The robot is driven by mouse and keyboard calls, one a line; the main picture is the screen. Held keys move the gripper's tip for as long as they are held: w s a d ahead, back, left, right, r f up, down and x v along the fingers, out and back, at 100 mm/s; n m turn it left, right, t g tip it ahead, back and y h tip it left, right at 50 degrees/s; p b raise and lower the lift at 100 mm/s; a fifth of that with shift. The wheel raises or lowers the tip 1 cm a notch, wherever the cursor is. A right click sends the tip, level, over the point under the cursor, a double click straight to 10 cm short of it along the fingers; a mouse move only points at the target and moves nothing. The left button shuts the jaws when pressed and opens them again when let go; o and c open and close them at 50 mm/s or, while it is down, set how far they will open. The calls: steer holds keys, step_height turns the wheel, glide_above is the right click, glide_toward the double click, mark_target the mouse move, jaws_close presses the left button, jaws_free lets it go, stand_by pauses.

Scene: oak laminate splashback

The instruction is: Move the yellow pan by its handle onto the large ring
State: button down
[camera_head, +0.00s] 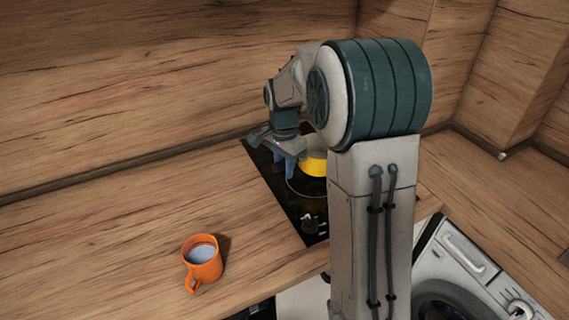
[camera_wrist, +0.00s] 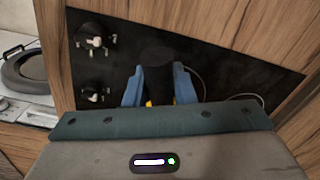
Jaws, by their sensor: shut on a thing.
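The yellow pan (camera_head: 313,167) is at the black hob, partly hidden behind my arm in the head view. In the wrist view only small yellow bits of it show, beside its dark handle (camera_wrist: 158,80). My gripper (camera_head: 284,164) is over the hob, its blue fingers on both sides of the handle, shut on it; the gripper also shows in the wrist view (camera_wrist: 158,72). A pale ring outline (camera_head: 291,189) shows on the hob just in front of the pan, partly hidden by my arm. I cannot tell whether the pan touches the hob.
The black hob (camera_head: 262,160) has knobs (camera_head: 310,225) at its front end. An orange mug (camera_head: 204,270) with pale liquid stands on the wooden counter (camera_head: 110,240) left of the hob. A washing machine (camera_head: 455,265) is at the lower right. The counter's left side is clear.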

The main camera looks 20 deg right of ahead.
steer(key=shift+f+b, duration=1.15)
steer(key=shift+f, duration=0.65)
steer(key=shift+f+b, duration=0.35)
steer(key=shift+f, duration=0.2)
steer(key=c, duration=1.1)
jaws_free()
steer(key=shift+c, duration=0.2)
steer(key=shift+s+a, duration=0.1)
steer(key=shift+s+a+b, duration=0.15)
steer(key=shift+s+a, duration=0.45)
steer(key=shift+a, duration=0.35)
steer(key=shift+s+a+b, duration=0.2)
steer(key=shift+s+a, duration=0.35)
steer(key=shift+a, duration=0.4)
steer(key=shift+s+a+b, duration=0.15)
steer(key=shift+s+a, duration=0.45)
steer(key=shift+a, duration=0.35)
